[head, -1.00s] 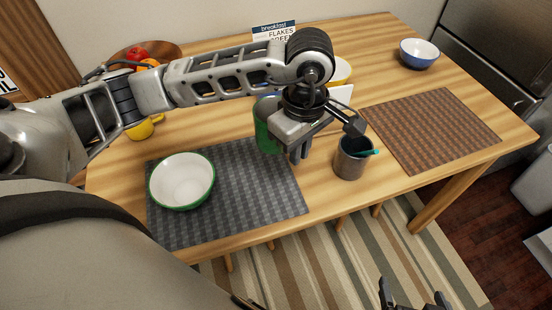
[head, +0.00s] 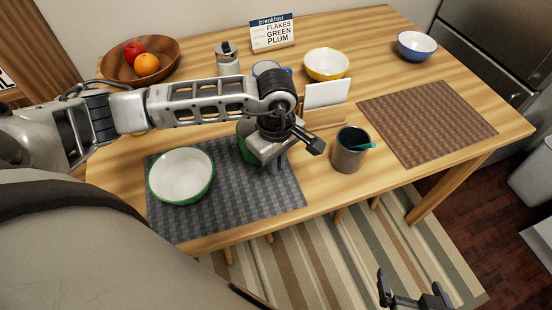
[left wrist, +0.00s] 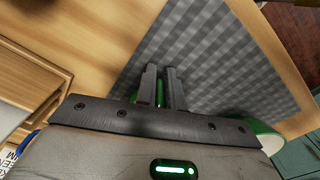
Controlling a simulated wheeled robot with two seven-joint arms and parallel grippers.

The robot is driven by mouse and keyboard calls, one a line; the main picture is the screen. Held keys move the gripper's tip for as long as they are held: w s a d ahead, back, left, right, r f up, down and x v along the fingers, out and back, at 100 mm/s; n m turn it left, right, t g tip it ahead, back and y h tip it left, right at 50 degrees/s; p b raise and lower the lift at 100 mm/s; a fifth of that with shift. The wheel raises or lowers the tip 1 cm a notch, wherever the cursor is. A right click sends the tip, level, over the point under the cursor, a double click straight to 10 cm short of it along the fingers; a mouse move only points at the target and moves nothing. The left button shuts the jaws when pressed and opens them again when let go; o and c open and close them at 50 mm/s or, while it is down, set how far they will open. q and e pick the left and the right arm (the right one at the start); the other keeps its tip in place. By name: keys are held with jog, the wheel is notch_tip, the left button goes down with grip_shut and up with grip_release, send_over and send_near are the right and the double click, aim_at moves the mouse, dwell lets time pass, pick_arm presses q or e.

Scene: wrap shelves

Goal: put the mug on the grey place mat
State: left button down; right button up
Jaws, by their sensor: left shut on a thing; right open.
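A green mug (head: 246,142) shows partly behind my left gripper (head: 277,163) in the head view. That gripper is shut on it, over the back right part of the grey place mat (head: 225,214). In the left wrist view a strip of green mug (left wrist: 160,94) shows between the closely spaced fingers (left wrist: 162,72), with the grey mat (left wrist: 215,60) beyond. Most of the mug is hidden, and I cannot tell whether it touches the mat. My right gripper (head: 413,301) is open and empty at the bottom, away from the table.
A white bowl with a green rim (head: 181,176) sits on the mat's left part. A dark cup with a teal stick (head: 349,150) stands right of the mat. A napkin holder (head: 325,108), blue mug (head: 267,67), yellow bowl (head: 326,64) and brown mat (head: 428,125) are further off.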

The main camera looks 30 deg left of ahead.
pick_arm(q)
jog(key=shift+f, duration=0.2)
jog(key=c, duration=1.6)
grip_release()
jog(key=shift+o, duration=0.5)
jog(key=shift+r, duration=0.2)
notch_tip(320, 180, up, 11)
jog(key=shift+r, duration=0.55)
